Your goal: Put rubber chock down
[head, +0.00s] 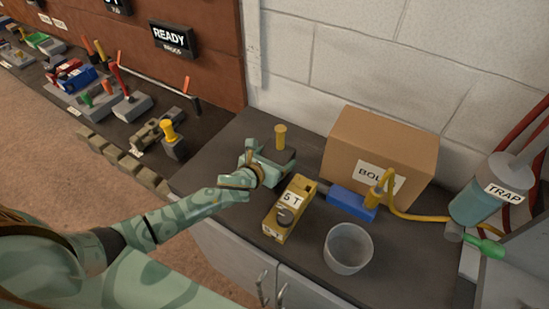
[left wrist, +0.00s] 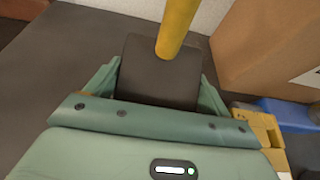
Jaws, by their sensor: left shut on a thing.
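The rubber chock is a dark block with a yellow upright handle (head: 281,137). My left gripper (head: 265,160) is shut on it, over the dark grey bench top (head: 222,150). In the left wrist view the dark block (left wrist: 150,72) sits between the two green fingers, with its yellow handle (left wrist: 176,28) rising toward the top edge. The chock looks upright. Its underside is hidden, so I cannot tell whether it touches the bench. My right gripper is not in view.
A yellow "5 T" block (head: 289,208) stands close in front of the gripper. A cardboard box (head: 380,145), a blue block (head: 350,202) and a clear cup (head: 348,249) are to the right. A similar yellow-handled block (head: 172,147) stands left. Bare bench lies left of the chock.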

